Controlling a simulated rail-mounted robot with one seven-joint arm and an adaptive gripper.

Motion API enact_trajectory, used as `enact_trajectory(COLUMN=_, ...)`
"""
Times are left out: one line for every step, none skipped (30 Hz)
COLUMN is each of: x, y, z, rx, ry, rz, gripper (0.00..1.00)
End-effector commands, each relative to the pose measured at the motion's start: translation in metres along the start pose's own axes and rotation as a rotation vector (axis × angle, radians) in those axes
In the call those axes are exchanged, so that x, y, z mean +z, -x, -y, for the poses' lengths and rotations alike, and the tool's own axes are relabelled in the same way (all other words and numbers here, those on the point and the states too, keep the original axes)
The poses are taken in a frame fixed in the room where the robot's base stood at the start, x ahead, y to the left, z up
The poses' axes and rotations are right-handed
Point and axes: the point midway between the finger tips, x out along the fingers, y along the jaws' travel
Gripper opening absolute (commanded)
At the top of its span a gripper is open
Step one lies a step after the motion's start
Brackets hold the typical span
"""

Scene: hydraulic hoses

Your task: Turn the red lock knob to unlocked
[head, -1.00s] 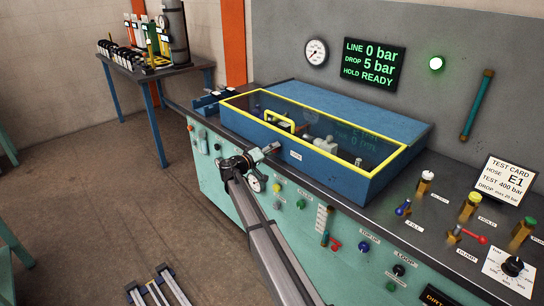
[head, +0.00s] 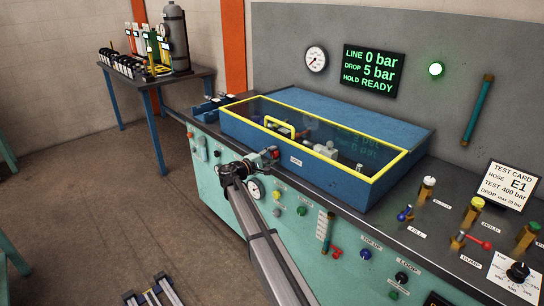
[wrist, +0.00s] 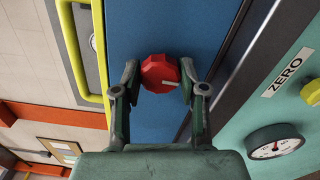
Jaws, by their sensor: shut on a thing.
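The red lock knob (wrist: 160,72) is a faceted red dial with a white pointer mark toward its right side in the wrist view. It sits on the blue front wall of the test box (head: 402,190). My gripper (wrist: 160,84) has a finger on each side of the knob and is shut on it. In the head view my gripper (head: 270,155) is at the box's front face, with a bit of red at its fingertips. The pointer's label is not readable.
A clear lid with a yellow frame (head: 330,170) and yellow handle covers the box. Below are a gauge (head: 255,188) and panel buttons. Valves with levers (head: 460,240) stand on the right counter.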

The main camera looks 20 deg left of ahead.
Motion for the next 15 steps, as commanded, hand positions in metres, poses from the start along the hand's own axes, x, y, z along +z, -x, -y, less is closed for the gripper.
enact_trajectory(x=-0.0002, y=-0.0011, z=-0.0012, rx=0.002, ry=0.017, rz=0.0, gripper=0.07)
enact_trajectory(x=-0.0002, y=-0.0011, z=-0.0012, rx=0.002, ry=0.024, rz=0.0, gripper=0.07)
enact_trajectory(x=-0.0001, y=-0.0012, z=-0.0012, rx=0.002, ry=0.034, rz=0.0, gripper=0.07)
enact_trajectory(x=-0.0002, y=-0.0012, z=-0.0012, rx=0.002, ry=0.041, rz=0.0, gripper=0.07)
enact_trajectory(x=-0.0002, y=-0.0012, z=-0.0012, rx=0.002, ry=0.046, rz=0.0, gripper=0.07)
enact_trajectory(x=-0.0002, y=-0.0012, z=-0.0012, rx=0.002, ry=0.051, rz=0.0, gripper=0.07)
enact_trajectory(x=-0.0002, y=-0.0012, z=-0.0012, rx=0.002, ry=0.054, rz=0.0, gripper=0.07)
enact_trajectory(x=-0.0002, y=-0.0012, z=-0.0012, rx=0.002, ry=0.056, rz=0.0, gripper=0.07)
enact_trajectory(x=-0.0002, y=-0.0012, z=-0.0012, rx=0.002, ry=0.058, rz=0.0, gripper=0.07)
enact_trajectory(x=-0.0002, y=-0.0012, z=-0.0012, rx=0.002, ry=0.06, rz=0.0, gripper=0.07)
enact_trajectory(x=-0.0002, y=-0.0012, z=-0.0012, rx=0.002, ry=0.06, rz=0.0, gripper=0.07)
enact_trajectory(x=-0.0002, y=-0.0012, z=-0.0012, rx=0.002, ry=0.061, rz=0.0, gripper=0.07)
enact_trajectory(x=-0.0002, y=-0.0012, z=-0.0012, rx=0.002, ry=0.061, rz=0.0, gripper=0.07)
enact_trajectory(x=-0.0002, y=-0.0012, z=-0.0012, rx=0.002, ry=0.061, rz=0.0, gripper=0.07)
enact_trajectory(x=-0.0002, y=-0.0012, z=-0.0012, rx=0.002, ry=0.061, rz=0.0, gripper=0.07)
